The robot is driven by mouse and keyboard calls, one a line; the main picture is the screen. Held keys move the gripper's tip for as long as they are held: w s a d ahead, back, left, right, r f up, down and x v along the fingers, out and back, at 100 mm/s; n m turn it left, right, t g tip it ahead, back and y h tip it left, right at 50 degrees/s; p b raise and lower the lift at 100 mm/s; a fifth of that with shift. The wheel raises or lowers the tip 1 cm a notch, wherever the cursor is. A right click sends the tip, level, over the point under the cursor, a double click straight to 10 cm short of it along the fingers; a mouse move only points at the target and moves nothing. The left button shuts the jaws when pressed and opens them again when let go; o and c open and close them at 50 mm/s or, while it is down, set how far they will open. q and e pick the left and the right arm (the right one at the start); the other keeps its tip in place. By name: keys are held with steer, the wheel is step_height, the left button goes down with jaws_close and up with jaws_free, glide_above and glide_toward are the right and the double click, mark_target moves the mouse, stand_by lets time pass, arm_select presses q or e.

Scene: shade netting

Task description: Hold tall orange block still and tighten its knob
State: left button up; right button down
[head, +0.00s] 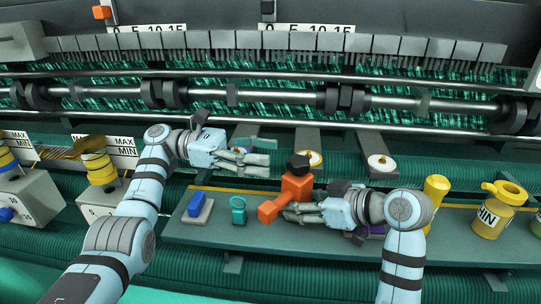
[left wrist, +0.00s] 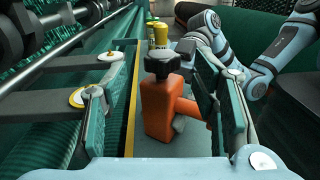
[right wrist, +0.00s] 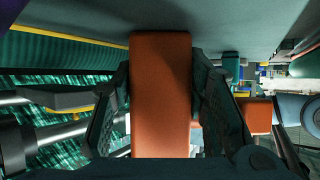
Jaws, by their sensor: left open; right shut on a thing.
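The tall orange block (head: 296,187) stands upright on the green-grey tray (head: 190,232), with a black knob (head: 299,164) on top and an orange side arm (head: 269,211) toward the front left. My right gripper (head: 290,212) is shut on the block's lower part; in the right wrist view the block (right wrist: 161,95) fills the space between its fingers. My left gripper (head: 268,158) is open and empty, just left of the knob. In the left wrist view the block (left wrist: 157,110) and knob (left wrist: 163,64) show between its spread fingers, apart from them.
A blue block (head: 196,205) and a teal padlock-shaped piece (head: 238,210) stand on the tray at left. Yellow containers (head: 435,192) stand at right. Behind run white-topped discs (head: 382,164) on brackets and a machine bar (head: 420,97). A gauge box (head: 100,200) stands at left.

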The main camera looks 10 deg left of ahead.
arm_select(q)
step_height(320, 180, up, 3)
steer(key=w+a+t, duration=0.1)
steer(key=t, duration=0.2)
steer(key=n+t+y, duration=0.2)
steer(key=n+t, duration=0.4)
glide_toward(300, 159)
steer(key=shift+s+a+f, duration=0.15)
steer(key=shift+a, duration=0.4)
steer(key=shift+s+a+f, duration=0.1)
steer(key=shift+a, duration=0.4)
steer(key=x, duration=1.2)
steer(key=shift+s+d+r, duration=0.2)
steer(key=shift+a, duration=0.1)
steer(key=c, duration=1.2)
